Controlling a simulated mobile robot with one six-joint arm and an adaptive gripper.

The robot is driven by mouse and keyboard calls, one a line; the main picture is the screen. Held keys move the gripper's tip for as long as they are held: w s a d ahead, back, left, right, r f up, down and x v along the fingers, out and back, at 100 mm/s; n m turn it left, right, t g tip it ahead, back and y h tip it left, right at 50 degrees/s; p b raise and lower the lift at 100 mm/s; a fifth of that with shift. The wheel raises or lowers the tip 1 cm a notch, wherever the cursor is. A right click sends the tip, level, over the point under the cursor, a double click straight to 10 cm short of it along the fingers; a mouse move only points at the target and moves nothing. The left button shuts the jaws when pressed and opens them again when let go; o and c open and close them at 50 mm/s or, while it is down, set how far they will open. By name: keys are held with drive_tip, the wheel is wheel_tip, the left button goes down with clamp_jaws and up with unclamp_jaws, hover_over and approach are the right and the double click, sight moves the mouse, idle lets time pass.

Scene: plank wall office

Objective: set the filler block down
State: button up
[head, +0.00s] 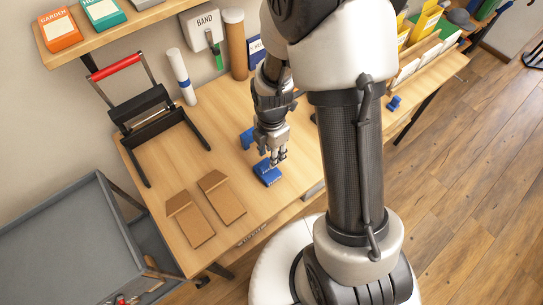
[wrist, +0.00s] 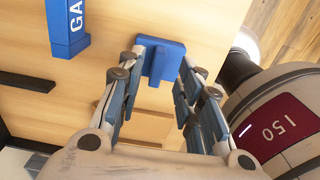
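The block's broad end points away from my palm.
Another blue piece (head: 246,139), lettered "GA" in the wrist view (wrist: 66,25), lies behind my gripper. Brown pads (head: 222,197) lie to the left. A black frame with a red handle (head: 117,66) stands behind them. A grey cart (head: 75,235) is at the left.

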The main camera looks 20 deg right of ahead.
drive_tip(key=s+r+m+t+p, duration=0.15)
drive_tip(key=r+m, duration=0.35)
drive_tip(key=r, duration=0.5)
drive_tip(key=s+r+m+t, duration=0.1)
drive_tip(key=s+r+m, duration=0.3)
drive_tip(key=r, duration=0.7)
drive_tip(key=s+r+m+t, duration=0.2)
drive_tip(key=s+r+m, duration=0.6)
drive_tip(key=m, duration=0.4)
drive_tip(key=shift+s+a+m, duration=0.3)
drive_tip(key=shift+s, duration=0.5)
